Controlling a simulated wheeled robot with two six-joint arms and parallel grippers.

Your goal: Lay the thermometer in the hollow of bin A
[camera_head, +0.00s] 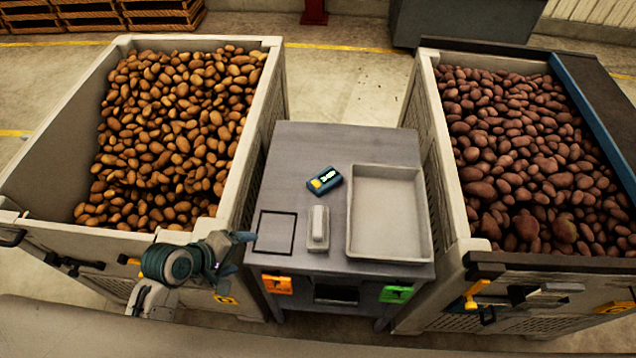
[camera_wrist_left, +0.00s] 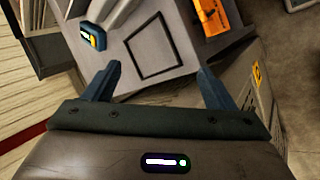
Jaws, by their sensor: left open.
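The thermometer, a small teal device with a yellow part and a lit display (camera_head: 324,180), lies on the grey table (camera_head: 350,140) between two potato bins. It also shows in the left wrist view (camera_wrist_left: 93,38). The left bin (camera_head: 272,90) holds tan potatoes; the right bin (camera_head: 432,130) holds reddish potatoes. I cannot read which is bin A, and no hollow stands out clearly. My left gripper (camera_head: 240,252) is open and empty near the table's front left corner, apart from the thermometer. Its fingers also show in the left wrist view (camera_wrist_left: 160,70). My right gripper is not in view.
A pale shallow tray (camera_head: 388,255) lies on the table's right side. A white block-like item (camera_head: 318,228) stands beside it, right of a black square outline (camera_head: 274,232). Orange (camera_head: 277,285) and green (camera_head: 396,293) tags are on the table front. The table's back is clear.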

